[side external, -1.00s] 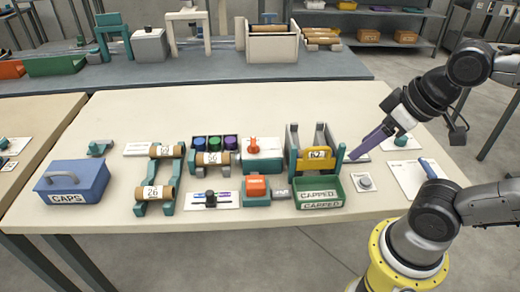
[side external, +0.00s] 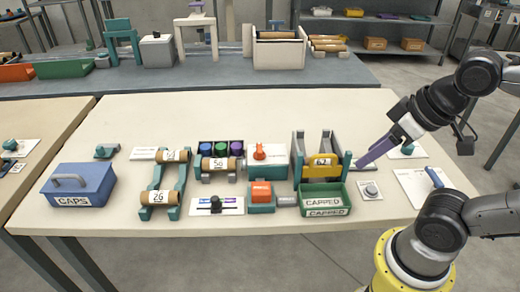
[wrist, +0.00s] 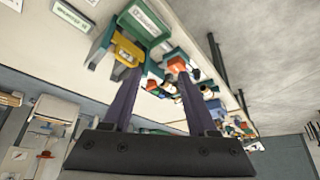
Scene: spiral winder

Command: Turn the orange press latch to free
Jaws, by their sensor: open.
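An orange knob-like handle (side external: 260,152) stands on a white box with a teal base (side external: 268,170) near the middle of the table. I cannot tell for certain which of these orange parts is the press latch. My gripper (side external: 358,165) is right of both, beside the yellow-fronted rack. Its purple fingers are apart and empty in the wrist view (wrist: 157,75). The wrist view is strongly tilted, and the orange parts in it are small.
The rack with the yellow "62" front (side external: 321,162) stands between my gripper and the orange parts. The green "CAPPED" tray (side external: 325,198) is in front of it. Roll stands (side external: 165,190) and the blue "CAPS" box (side external: 78,185) are left. The table's back strip is clear.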

